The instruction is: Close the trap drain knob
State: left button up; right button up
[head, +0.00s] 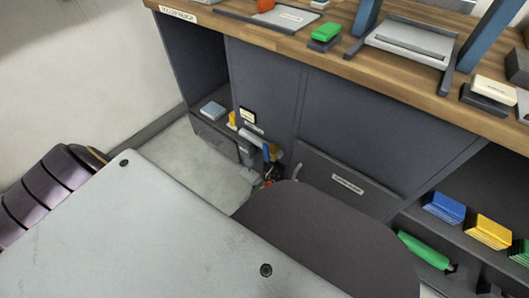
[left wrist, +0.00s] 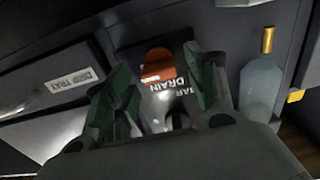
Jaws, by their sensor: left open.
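In the left wrist view an orange-red rounded part (left wrist: 157,66), which looks like the drain knob, sits on a dark panel. A plate lettered "DRAIN" (left wrist: 166,92) lies just below it, its first word partly covered. My left gripper (left wrist: 160,60) is open, its two dark green fingers on either side of the knob and plate. I cannot tell whether they touch the knob. In the head view my left gripper (head: 269,179) is small, low at the cabinet front and mostly hidden behind my arm. The knob's setting is not clear. My right gripper is not in view.
A "DRIP TRAY" drawer (left wrist: 72,82) is left of my fingers. In the head view a wooden counter (head: 210,17) overhangs the cabinet (head: 262,75); shelves at right hold a green roll (head: 424,250).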

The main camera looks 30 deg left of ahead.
pick_arm(q)
jog(key=c, duration=1)
jog(key=shift+n, duration=0.4)
jog(key=n, duration=1.3)
jog(key=shift+a+f, duration=0.1)
jog(key=shift+a, duration=0.1)
jog(key=shift+n, duration=1.9)
